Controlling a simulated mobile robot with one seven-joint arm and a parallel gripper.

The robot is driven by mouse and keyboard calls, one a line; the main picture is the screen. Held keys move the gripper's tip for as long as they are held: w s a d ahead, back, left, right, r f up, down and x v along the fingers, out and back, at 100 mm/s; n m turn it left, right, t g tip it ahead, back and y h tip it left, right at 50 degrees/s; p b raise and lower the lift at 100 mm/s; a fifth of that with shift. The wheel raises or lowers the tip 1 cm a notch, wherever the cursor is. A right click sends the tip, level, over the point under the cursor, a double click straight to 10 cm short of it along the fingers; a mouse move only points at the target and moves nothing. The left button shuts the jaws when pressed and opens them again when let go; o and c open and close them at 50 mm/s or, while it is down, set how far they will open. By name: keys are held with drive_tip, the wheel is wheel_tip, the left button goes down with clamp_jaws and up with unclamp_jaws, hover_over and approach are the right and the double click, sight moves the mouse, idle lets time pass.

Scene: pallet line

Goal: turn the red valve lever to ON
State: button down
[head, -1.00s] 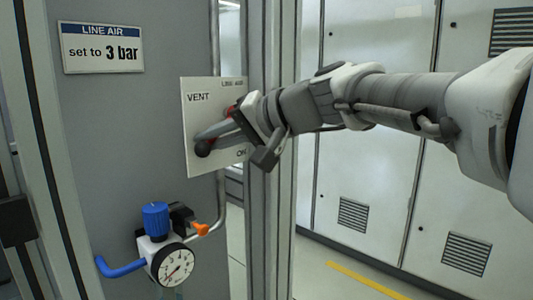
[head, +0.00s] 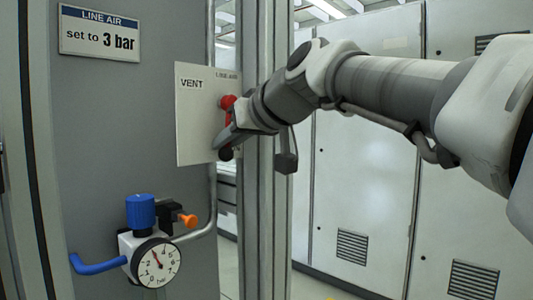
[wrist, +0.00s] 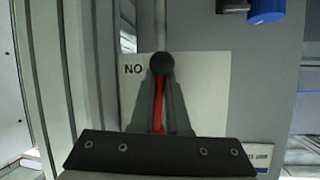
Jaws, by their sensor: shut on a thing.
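The red valve lever (head: 229,103) hangs from its pivot on a white plate (head: 195,125) and points about straight down in the head view. Its black ball knob (head: 226,154) is at the lower end. My gripper (head: 223,142) is shut on the lever just above the knob. In the wrist view the two fingers (wrist: 161,90) lie on both sides of the red lever (wrist: 158,112), with the knob (wrist: 162,63) beyond the tips. The ON mark (wrist: 133,69), upside down there, is beside the knob. VENT (head: 191,83) is at the plate's upper left.
Below the plate is an air regulator with a blue knob (head: 141,211), an orange part (head: 187,220) and a round gauge (head: 156,263). A LINE AIR sign (head: 100,33) reads "set to 3 bar". A metal post (head: 268,200) stands just right of the plate; grey cabinets (head: 370,180) are behind.

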drive_tip(key=shift+w+d+n+t+b, duration=0.25)
drive_tip(key=shift+n+t+b, duration=0.15)
idle(0.3)
drive_tip(key=c, duration=0.9)
unclamp_jaws()
drive_tip(key=p+v, duration=0.1)
drive_tip(key=v, duration=1.6)
drive_tip(key=shift+s+r, duration=0.1)
drive_tip(key=shift+r, duration=0.15)
